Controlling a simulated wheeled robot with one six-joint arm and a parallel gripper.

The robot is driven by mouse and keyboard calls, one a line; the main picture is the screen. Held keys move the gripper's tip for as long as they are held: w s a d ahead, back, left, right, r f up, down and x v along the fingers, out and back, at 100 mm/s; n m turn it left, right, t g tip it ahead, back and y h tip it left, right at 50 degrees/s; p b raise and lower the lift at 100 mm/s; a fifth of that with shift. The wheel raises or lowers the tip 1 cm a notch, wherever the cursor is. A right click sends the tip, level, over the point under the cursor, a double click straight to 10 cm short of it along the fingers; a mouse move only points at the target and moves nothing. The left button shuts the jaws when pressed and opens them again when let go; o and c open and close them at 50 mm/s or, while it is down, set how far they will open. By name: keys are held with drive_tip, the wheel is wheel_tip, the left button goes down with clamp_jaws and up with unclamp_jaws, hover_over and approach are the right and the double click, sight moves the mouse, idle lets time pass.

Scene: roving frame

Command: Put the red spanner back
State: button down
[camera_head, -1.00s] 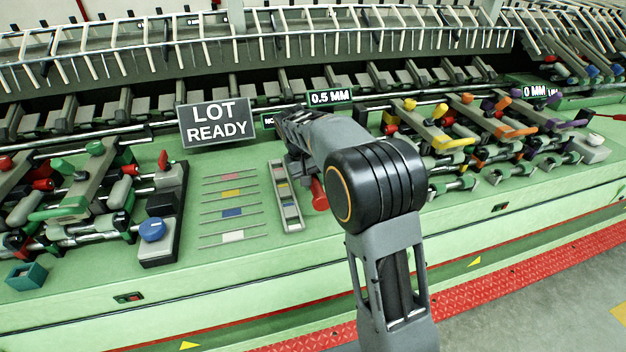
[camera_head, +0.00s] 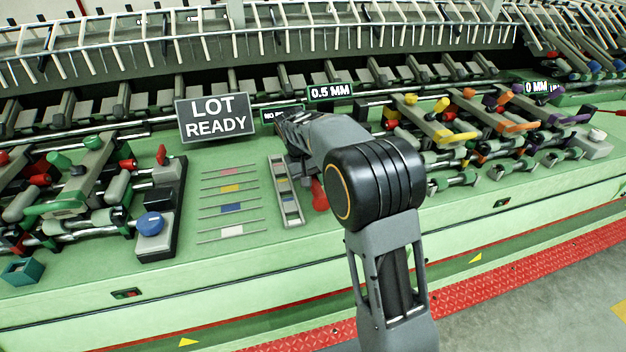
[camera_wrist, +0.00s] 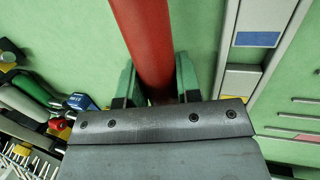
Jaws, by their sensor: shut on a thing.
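The red spanner (camera_wrist: 146,40) shows in the wrist view as a thick red bar between the two fingers of my gripper (camera_wrist: 157,88). My gripper is shut on it. The bar runs up out of the top of the picture, so its far end is not visible there. In the head view only a red end of the spanner (camera_head: 319,194) shows below my arm, just right of the narrow grey tray (camera_head: 291,221). My arm hides the rest of it and my fingers. I cannot tell whether the spanner touches the green surface.
Thin strips with red, yellow, blue and white labels (camera_head: 231,209) lie left of the tray. A "LOT READY" sign (camera_head: 215,117) stands behind. Coloured lever mechanisms (camera_head: 470,130) crowd the right.

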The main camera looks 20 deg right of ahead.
drive_tip(key=c, duration=0.7)
unclamp_jaws()
drive_tip(key=shift+c, duration=0.2)
drive_tip(key=shift+r+p, duration=3.2)
drive_tip(key=shift+r, duration=0.8)
